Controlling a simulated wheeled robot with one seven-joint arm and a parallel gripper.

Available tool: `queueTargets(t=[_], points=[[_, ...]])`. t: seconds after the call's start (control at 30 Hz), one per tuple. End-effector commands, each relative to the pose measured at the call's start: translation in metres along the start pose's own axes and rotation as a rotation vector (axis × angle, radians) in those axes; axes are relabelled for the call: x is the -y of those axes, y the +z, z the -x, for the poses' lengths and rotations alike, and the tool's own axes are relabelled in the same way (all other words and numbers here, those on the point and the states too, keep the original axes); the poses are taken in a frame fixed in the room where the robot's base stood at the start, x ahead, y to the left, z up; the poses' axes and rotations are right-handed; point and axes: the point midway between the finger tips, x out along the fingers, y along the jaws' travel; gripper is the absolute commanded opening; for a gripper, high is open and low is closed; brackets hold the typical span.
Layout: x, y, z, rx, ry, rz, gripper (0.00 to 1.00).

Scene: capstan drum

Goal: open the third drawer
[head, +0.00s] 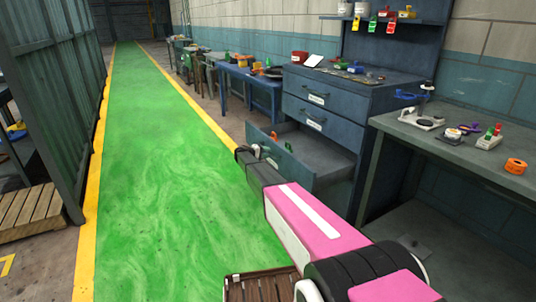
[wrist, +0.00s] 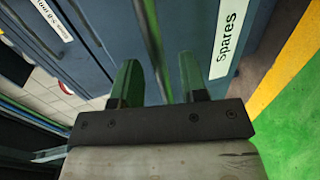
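The blue-grey drawer cabinet (head: 330,88) stands right of the green walkway in the head view. Its third drawer (head: 296,168) is pulled out, with part of its inside showing. My gripper (head: 268,143) is at the front of this drawer, partly hidden behind my pink arm. In the wrist view my gripper (wrist: 158,82) has its two green fingers apart. A thin bar handle (wrist: 152,38) runs between them, with gaps visible beside it. A white "Spares" label (wrist: 228,36) is on the drawer front to the right.
The two upper drawers (head: 313,98) are shut. A grey workbench (head: 450,148) with small tools stands at the right. A blue table (head: 250,78) stands beyond the cabinet. The green walkway (head: 150,180) is clear.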

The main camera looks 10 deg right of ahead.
Motion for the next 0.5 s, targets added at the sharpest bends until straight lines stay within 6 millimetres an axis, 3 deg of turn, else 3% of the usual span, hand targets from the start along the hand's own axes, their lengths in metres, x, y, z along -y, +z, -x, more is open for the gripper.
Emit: queueTargets(t=[0.3, 0.5], points=[[0.0, 0.0, 0.06, -0.004, -0.001, 0.0, 0.4], [0.001, 0.0, 0.086, -0.003, 0.0, 0.0, 0.4]])
